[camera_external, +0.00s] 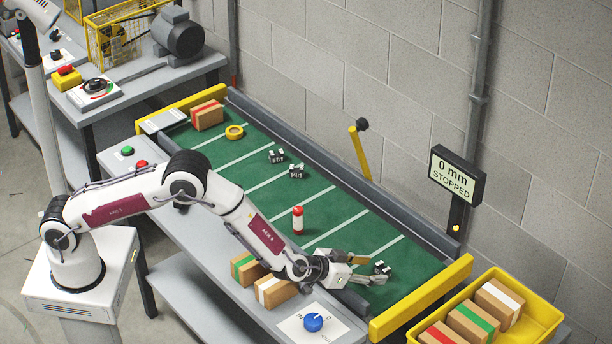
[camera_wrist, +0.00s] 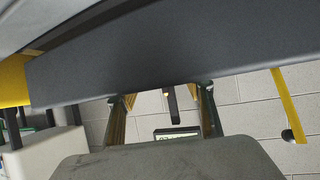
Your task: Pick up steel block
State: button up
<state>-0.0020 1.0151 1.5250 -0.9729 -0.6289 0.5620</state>
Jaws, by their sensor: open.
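Two similar small blocks, one (camera_external: 276,156) and another (camera_external: 297,171), lie further up the belt. They look like steel, but are too small to tell apart. My gripper (camera_external: 372,268) is open, low over the belt's right end, with its fingers pointing right, close beside the nearest block. Whether they touch it I cannot tell. In the wrist view the fingers (camera_wrist: 163,108) are spread apart, and no block shows between them.
A red-and-white cylinder (camera_external: 298,220) stands mid-belt; a yellow ring (camera_external: 235,132) and a carton (camera_external: 208,116) lie farther up. Yellow end rail (camera_external: 425,298), dark side rail (camera_external: 400,222) and a display reading 0 mm STOPPED (camera_external: 456,176) border this end. A yellow bin (camera_external: 540,318) holds cartons.

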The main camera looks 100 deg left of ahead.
aim_at(383, 269)
jog(key=shift+w+a+f, duration=0.3)
jog(key=shift+w+a, duration=0.25)
jog(key=shift+a, duration=0.05)
jog(key=shift+w+a+f, duration=0.25)
jog(key=shift+w+a, duration=0.25)
jog(key=shift+a, duration=0.05)
jog(key=shift+x, duration=1)
jog(key=shift+c, duration=0.4)
jog(key=shift+r, duration=0.1)
jog(key=c, duration=1.3)
jog(key=shift+r, duration=0.15)
jog(key=shift+c, duration=0.2)
jog(key=shift+r, duration=4.85)
grip_shut()
